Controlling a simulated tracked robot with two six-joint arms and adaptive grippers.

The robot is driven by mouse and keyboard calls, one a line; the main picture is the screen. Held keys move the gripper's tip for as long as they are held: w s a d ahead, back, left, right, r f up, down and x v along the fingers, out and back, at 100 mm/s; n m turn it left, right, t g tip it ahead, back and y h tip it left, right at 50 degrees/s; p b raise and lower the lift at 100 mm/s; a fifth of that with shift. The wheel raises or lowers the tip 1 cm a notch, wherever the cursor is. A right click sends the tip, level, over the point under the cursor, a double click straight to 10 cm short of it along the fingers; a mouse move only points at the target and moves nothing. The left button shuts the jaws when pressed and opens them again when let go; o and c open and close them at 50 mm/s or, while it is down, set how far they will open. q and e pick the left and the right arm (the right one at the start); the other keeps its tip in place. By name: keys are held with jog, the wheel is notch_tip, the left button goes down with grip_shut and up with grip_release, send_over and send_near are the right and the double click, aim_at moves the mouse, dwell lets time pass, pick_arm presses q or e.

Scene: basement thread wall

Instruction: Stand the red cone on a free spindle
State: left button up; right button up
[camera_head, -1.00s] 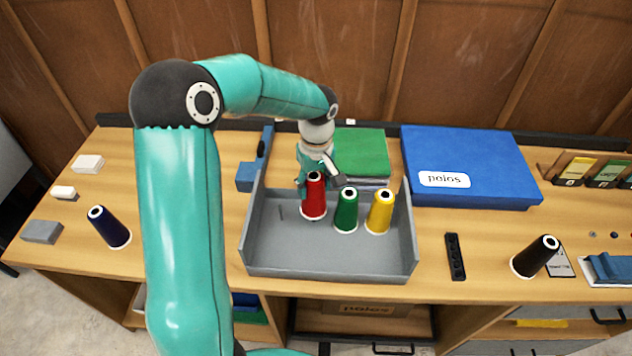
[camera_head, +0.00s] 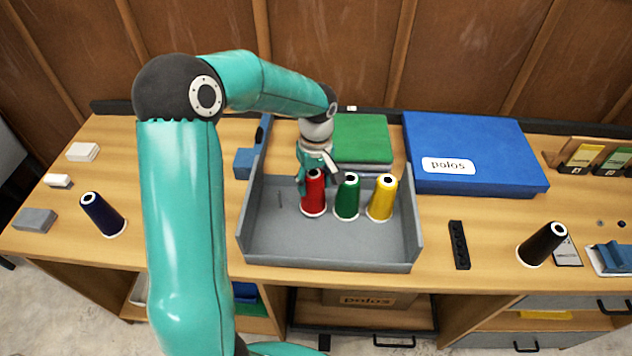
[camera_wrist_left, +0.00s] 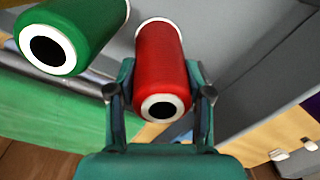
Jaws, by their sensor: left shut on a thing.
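The red cone (camera_head: 313,197) stands upright in the grey tray (camera_head: 330,252), left of the green cone (camera_head: 347,199) and the yellow cone (camera_head: 382,200). My left gripper (camera_head: 314,179) is shut on the red cone from behind. In the left wrist view the red cone (camera_wrist_left: 163,70) sits between the two fingers (camera_wrist_left: 160,100), with the green cone (camera_wrist_left: 75,35) beside it. I cannot tell whether a spindle is under the red cone. My right gripper is out of view.
A green box (camera_head: 362,138) and a large blue box (camera_head: 470,150) lie behind the tray. A dark blue cone (camera_head: 103,216) stands at the left and a black cone (camera_head: 541,246) at the right.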

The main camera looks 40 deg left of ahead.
pick_arm(q)
jog(key=shift+f+b, duration=0.3)
jog(key=shift+b, duration=0.1)
dwell(0.3)
jog(key=o, duration=1.3)
jog(key=shift+o, duration=0.2)
jog(key=shift+r, duration=0.1)
